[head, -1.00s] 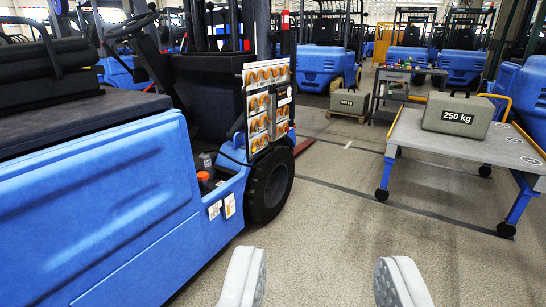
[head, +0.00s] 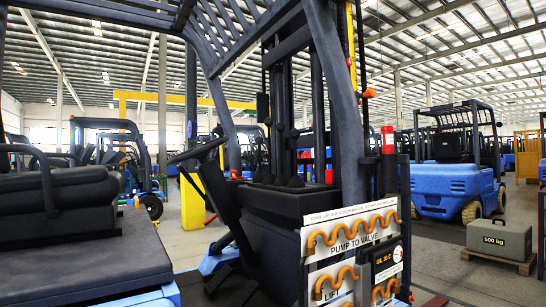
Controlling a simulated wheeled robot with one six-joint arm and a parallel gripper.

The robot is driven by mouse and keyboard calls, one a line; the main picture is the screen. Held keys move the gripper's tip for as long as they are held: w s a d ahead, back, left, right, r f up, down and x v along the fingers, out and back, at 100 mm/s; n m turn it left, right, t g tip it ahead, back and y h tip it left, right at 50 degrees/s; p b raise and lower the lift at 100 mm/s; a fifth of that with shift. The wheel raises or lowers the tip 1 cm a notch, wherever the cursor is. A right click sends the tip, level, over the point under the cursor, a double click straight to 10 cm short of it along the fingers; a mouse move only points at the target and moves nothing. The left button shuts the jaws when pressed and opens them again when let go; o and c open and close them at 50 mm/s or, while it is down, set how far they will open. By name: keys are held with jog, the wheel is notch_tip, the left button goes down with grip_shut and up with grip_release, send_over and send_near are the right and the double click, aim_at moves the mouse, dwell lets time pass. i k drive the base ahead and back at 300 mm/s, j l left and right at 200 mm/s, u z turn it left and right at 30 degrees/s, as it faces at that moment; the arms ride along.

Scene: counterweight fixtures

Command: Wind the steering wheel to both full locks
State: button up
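The steering wheel (head: 198,150) is a dark, thin-rimmed wheel, seen nearly edge-on and tilted, left of the middle of the view. It sits at the top of a dark slanted column (head: 228,205) in the open cab of the blue forklift. The black seat (head: 75,205) is to its left, with a gap between them. My gripper is not in view, and nothing touches the visible part of the wheel.
Dark overhead-guard posts (head: 340,110) and the mast stand right of the wheel. A panel marked "PUMP TO VALVE" (head: 350,240) with orange hoses is in front. A 500 kg weight (head: 498,240) and another blue forklift (head: 450,185) are at the right.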

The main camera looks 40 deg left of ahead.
aim_at(204, 151)
jog(key=i+l+u, duration=0.1)
jog(key=i, duration=0.45)
jog(key=i+l+u, duration=0.1)
jog(key=i, duration=0.5)
jog(key=i+u, duration=0.15)
jog(key=u, duration=0.25)
jog(key=i+l+u, duration=0.15)
jog(key=u, duration=0.25)
jog(key=i+l+u, duration=0.15)
jog(key=u, duration=0.25)
jog(key=i+l+u, duration=0.1)
jog(key=u, duration=0.3)
jog(key=l, duration=0.1)
